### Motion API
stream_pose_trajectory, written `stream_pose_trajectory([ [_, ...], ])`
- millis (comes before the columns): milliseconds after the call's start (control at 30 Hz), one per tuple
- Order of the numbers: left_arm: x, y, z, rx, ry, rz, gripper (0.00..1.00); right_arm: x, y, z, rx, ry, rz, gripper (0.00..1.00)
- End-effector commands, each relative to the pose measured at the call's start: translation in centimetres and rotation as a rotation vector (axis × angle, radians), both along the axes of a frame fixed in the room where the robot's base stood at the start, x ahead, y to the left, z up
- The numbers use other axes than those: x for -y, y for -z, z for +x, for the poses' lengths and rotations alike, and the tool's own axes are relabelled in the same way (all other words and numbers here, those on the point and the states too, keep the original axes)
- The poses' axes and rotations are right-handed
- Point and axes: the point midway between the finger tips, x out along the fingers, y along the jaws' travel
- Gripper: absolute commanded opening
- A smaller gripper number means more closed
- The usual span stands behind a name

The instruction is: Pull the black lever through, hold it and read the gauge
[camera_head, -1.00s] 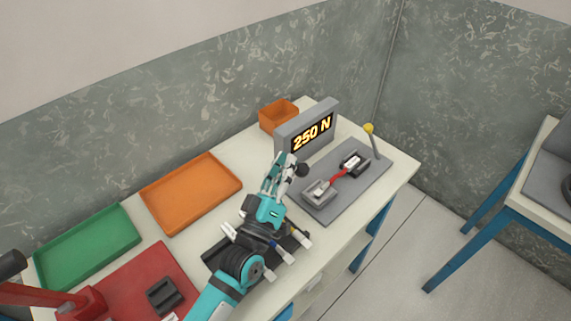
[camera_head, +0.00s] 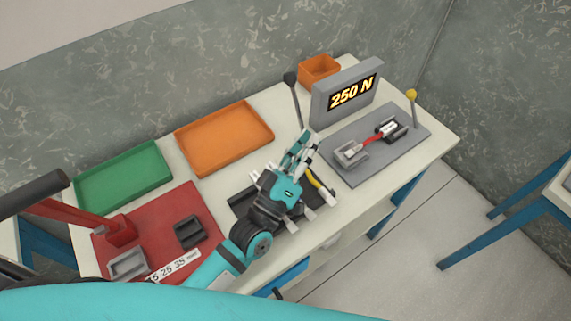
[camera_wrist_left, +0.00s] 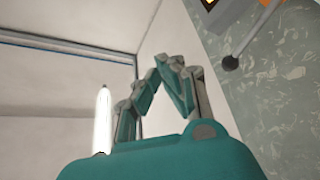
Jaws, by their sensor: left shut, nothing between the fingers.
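The black lever (camera_head: 291,79) has a black knob on a thin grey rod and stands close to upright, left of the gauge. The lever also shows at the upper right of the left wrist view (camera_wrist_left: 230,62). The grey gauge box (camera_head: 352,93) reads "250 N" in lit yellow-orange characters. My left gripper (camera_head: 308,140) is shut and empty, over the table in front of the lever and apart from its knob. In the left wrist view its fingertips (camera_wrist_left: 168,62) come together with nothing held. My right gripper is in neither current view.
A grey plate (camera_head: 410,133) carries two clamps with a red piece between them. A yellow-knobbed lever (camera_head: 411,94) stands at its right. Orange (camera_head: 225,138) and green (camera_head: 124,177) trays lie left. A red press (camera_head: 120,228) stands front left. An orange box (camera_head: 319,71) is behind the gauge.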

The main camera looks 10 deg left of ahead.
Motion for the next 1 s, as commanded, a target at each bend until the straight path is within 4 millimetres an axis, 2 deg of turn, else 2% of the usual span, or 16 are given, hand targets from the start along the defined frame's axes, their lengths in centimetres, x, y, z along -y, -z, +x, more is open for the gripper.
stream_pose_trajectory([
  [33, -0.6, 0.0, -1.3, -0.001, 0.000, 0.001, 0.00, 0.0, 0.0, 0.0, 0.000, 0.000, 0.000, 0.00],
  [200, -2.3, -0.2, -4.8, 0.004, -0.003, -0.001, 0.00, -0.1, 0.0, 0.0, 0.000, 0.000, 0.001, 0.00],
  [400, -3.5, -0.4, -7.5, 0.010, -0.005, -0.003, 0.00, -0.1, 0.0, 0.0, 0.000, 0.001, 0.001, 0.00],
  [600, -4.0, -0.6, -8.4, 0.013, -0.006, -0.004, 0.00, -0.1, 0.0, 0.0, 0.000, 0.001, 0.001, 0.00],
  [1000, -4.0, -0.6, -8.4, 0.014, -0.007, -0.005, 0.00, -0.1, 0.0, 0.0, 0.000, 0.001, 0.002, 0.00],
])
